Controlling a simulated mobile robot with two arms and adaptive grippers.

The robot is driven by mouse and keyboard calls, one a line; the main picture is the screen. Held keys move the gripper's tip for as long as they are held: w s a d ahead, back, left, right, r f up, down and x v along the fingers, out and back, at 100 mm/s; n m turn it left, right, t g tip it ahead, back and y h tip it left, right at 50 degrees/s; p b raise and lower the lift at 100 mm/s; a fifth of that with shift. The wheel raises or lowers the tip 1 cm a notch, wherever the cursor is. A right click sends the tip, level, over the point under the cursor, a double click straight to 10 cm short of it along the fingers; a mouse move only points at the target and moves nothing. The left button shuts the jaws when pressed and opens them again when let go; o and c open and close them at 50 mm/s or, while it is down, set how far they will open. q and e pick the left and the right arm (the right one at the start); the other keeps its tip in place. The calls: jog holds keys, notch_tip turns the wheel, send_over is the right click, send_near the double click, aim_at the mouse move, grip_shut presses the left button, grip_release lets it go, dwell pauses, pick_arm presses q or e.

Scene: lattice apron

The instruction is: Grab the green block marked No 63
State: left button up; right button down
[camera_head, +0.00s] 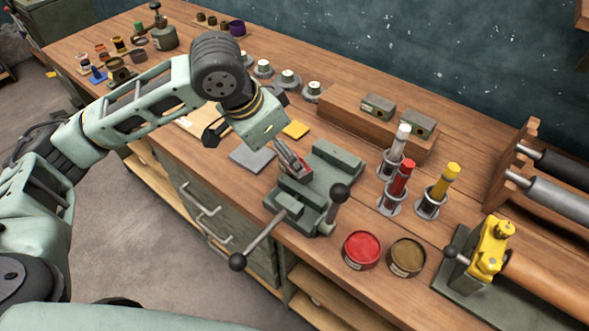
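Two small grey-green blocks, the left one (378,106) and the right one (418,122), sit on a raised wooden ledge (345,118) at the back of the bench. Each has a pale mark on its front, too small to read, so I cannot tell which is No 63. My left gripper (291,163) points down over the jaws of a green vise (335,160), left of and nearer than the blocks. Its fingers look close together. A small reddish thing shows at the fingertips; whether it is held is unclear. My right gripper is out of view.
Upright tubes with white (400,138), red (402,176) and yellow (446,178) tops stand in front of the ledge. Red (362,249) and brown (407,256) tins sit near the front edge. A yellow clamp (490,250) and rollers (555,195) are at right. The vise handle sticks out frontward.

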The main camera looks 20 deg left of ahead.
pick_arm(q)
jog(key=x, duration=0.5)
jog(key=p+x, duration=0.1)
jog(key=x, duration=0.1)
jog(key=shift+w+d, duration=0.15)
jog(key=shift+w, duration=0.2)
jog(key=shift+c, duration=0.3)
jog(key=c, duration=1.9)
jog(key=shift+r, duration=0.15)
jog(key=shift+c, duration=0.2)
